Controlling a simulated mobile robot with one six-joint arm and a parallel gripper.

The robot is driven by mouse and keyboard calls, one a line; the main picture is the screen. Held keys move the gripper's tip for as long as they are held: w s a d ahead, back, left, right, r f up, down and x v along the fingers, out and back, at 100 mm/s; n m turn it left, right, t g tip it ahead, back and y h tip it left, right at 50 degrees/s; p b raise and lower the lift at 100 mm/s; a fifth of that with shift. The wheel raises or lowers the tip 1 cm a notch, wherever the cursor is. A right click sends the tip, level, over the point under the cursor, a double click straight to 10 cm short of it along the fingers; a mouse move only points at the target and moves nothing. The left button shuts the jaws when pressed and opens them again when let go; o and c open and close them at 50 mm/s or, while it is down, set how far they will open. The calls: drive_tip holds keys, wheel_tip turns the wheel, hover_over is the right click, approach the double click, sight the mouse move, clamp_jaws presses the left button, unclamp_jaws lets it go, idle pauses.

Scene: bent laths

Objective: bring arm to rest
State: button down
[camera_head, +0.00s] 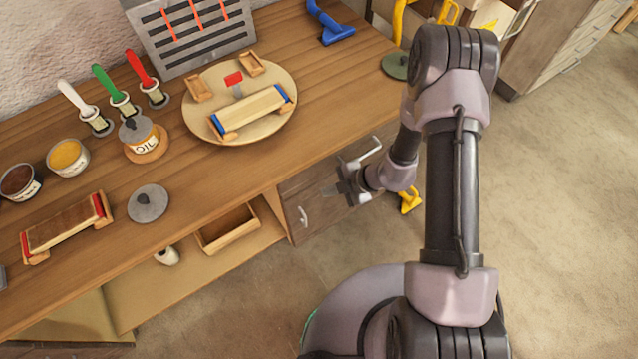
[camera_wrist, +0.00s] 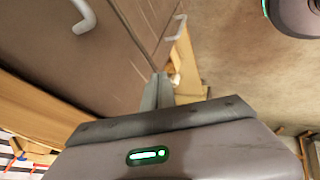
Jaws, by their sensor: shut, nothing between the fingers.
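My gripper (camera_head: 338,190) is shut and empty in the head view. It is in front of the bench's front side, close to the cabinet doors (camera_head: 312,208) under the worktop, with no clear contact. My arm bends down to it from the upper right. In the wrist view the two fingers (camera_wrist: 158,92) lie together with nothing between them. A cabinet door (camera_wrist: 120,55) with a pale handle fills the upper left there.
A yellow object (camera_head: 409,200) lies on the floor. The right floor is clear.

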drive_tip(key=p+v, duration=0.3)
drive_tip(key=v, duration=0.6)
drive_tip(key=s+a+r+n+b, duration=0.1)
drive_tip(key=a+r+n+b, duration=0.1)
drive_tip(key=r+n, duration=1)
drive_tip(key=s+a+r+n+b, duration=0.1)
drive_tip(key=s+r+n+b, duration=0.1)
drive_tip(key=r+n, duration=1)
drive_tip(key=s+d+r+n+t+h+b, duration=0.1)
drive_tip(key=s+d+r+n+t+h, duration=0.1)
drive_tip(key=s+n, duration=0.4)
drive_tip(key=s+d+r+n+t+h+b, duration=0.1)
drive_tip(key=s+d+r+n+h, duration=0.2)
drive_tip(key=n, duration=1.1)
wheel_tip(320, 180, up, 3)
drive_tip(key=s, duration=0.3)
drive_tip(key=shift+d+t+b, duration=0.35)
drive_tip(key=shift+t+b, duration=0.05)
drive_tip(key=shift+r, duration=0.1)
